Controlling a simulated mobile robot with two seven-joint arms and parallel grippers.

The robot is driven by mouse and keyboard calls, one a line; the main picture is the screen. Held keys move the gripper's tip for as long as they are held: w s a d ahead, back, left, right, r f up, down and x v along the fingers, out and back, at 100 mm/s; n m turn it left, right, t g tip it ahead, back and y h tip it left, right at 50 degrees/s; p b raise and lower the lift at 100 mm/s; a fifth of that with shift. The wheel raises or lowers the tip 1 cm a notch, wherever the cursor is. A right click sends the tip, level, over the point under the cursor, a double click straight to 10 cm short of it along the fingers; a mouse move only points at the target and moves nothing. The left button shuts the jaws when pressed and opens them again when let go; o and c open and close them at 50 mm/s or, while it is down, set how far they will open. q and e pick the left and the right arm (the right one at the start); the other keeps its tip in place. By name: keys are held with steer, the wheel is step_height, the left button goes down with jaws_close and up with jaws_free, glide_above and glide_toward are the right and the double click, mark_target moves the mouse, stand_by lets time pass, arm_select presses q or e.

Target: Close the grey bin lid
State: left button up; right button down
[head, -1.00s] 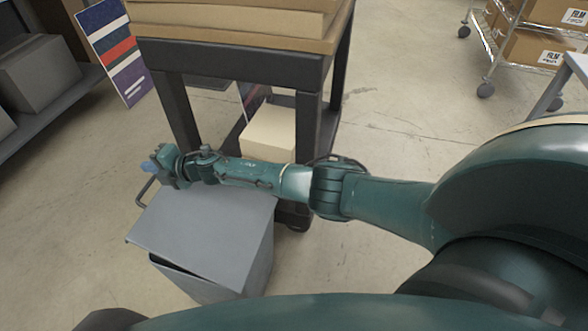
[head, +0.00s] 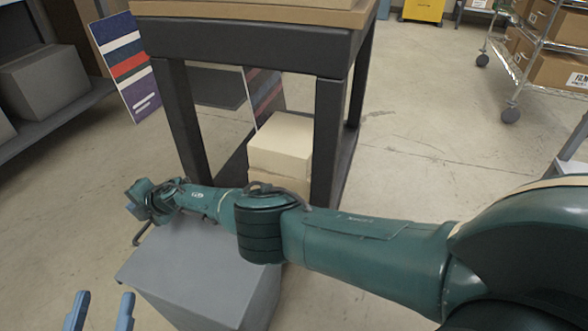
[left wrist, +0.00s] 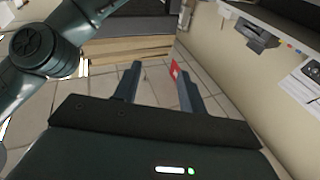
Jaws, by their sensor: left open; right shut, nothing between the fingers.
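A thin bar handle (head: 140,236) shows at the lid's far left corner. The front of the bin runs low in the head view, so I cannot tell whether a gap remains under the lid. My right arm crosses above the lid's far side, and its gripper (head: 138,198) is shut and empty near the handle. My left gripper (head: 105,294) is open and empty, left of the bin; its fingers also show in the left wrist view (left wrist: 158,75).
A dark-framed table (head: 250,40) stands just behind the bin, with a pale box (head: 280,146) on its lower shelf. A striped board (head: 127,68) and a shelf with a grey box (head: 45,83) are at left. A wire rack (head: 520,70) is at right. Floor between is clear.

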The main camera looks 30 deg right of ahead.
arm_select(q)
steer(key=shift+d+f+b, duration=0.1)
steer(key=shift+d+b, duration=0.05)
steer(key=shift+b, duration=0.35)
arm_select(e)
steer(key=shift+w+f, duration=0.25)
steer(key=shift+f, duration=0.2)
steer(key=p+v, duration=0.2)
steer(key=p, duration=0.3)
steer(key=p+v, duration=0.3)
steer(key=p, duration=0.2)
steer(key=shift+w+r, duration=0.15)
steer(key=shift+r, duration=0.2)
arm_select(q)
steer(key=s+a+r+n+g+y+p, duration=0.2)
steer(key=a+r+n+g+y+p, duration=0.2)
steer(key=p, duration=0.7)
steer(key=shift+s+a+r+y, duration=0.4)
steer(key=shift+a+r, duration=0.6)
steer(key=shift+r, duration=0.95)
arm_select(e)
steer(key=v, duration=0.8)
